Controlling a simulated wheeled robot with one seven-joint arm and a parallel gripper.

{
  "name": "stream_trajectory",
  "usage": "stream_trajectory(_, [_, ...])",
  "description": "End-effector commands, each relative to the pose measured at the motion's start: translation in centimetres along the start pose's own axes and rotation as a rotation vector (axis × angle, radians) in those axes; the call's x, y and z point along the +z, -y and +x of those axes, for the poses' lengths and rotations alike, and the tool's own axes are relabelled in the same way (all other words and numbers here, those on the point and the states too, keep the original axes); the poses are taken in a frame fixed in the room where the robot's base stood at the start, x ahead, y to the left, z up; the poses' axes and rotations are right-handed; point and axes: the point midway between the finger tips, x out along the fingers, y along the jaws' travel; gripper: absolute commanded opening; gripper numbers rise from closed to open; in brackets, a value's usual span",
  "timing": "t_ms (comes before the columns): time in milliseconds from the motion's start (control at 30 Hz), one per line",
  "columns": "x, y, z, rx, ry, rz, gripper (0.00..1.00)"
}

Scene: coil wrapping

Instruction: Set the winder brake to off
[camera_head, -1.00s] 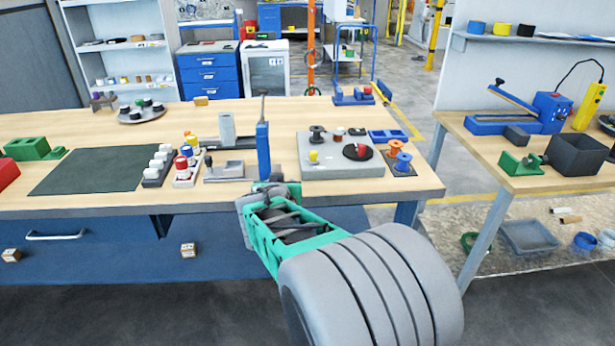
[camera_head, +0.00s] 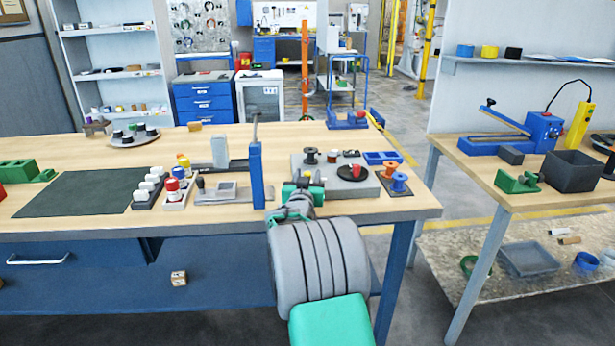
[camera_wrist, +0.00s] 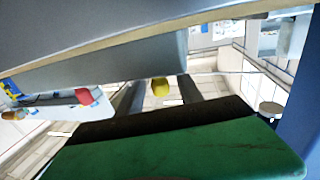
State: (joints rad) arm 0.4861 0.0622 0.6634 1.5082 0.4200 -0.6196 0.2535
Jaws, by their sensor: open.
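A flat grey unit (camera_head: 375,188) sits on the right part of the wooden table; I take it to be the winder. On it are a black disc with a red handle (camera_head: 356,171), and small dark and brown spools at the back. My gripper (camera_head: 303,182) is at its front left edge in the head view, open, and hides part of it. A red knob (camera_wrist: 84,97) shows further left there. I cannot tell the brake's setting.
A blue post (camera_head: 257,175) with a grey fixture stands left of my gripper. Red and white jars (camera_head: 173,188) are further left. Orange and blue spools (camera_head: 398,182) stand on a dark pad right of the unit. The dark mat (camera_head: 75,195) is bare.

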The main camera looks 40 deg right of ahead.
Motion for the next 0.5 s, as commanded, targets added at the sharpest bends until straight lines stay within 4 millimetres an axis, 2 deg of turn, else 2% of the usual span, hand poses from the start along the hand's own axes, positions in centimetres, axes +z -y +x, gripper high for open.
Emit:
stream_trajectory(67, [0.00,0.01,-0.02,0.000,0.000,0.000,0.41])
stream_trajectory(500, [-0.01,0.02,-0.05,0.000,0.000,0.000,0.05])
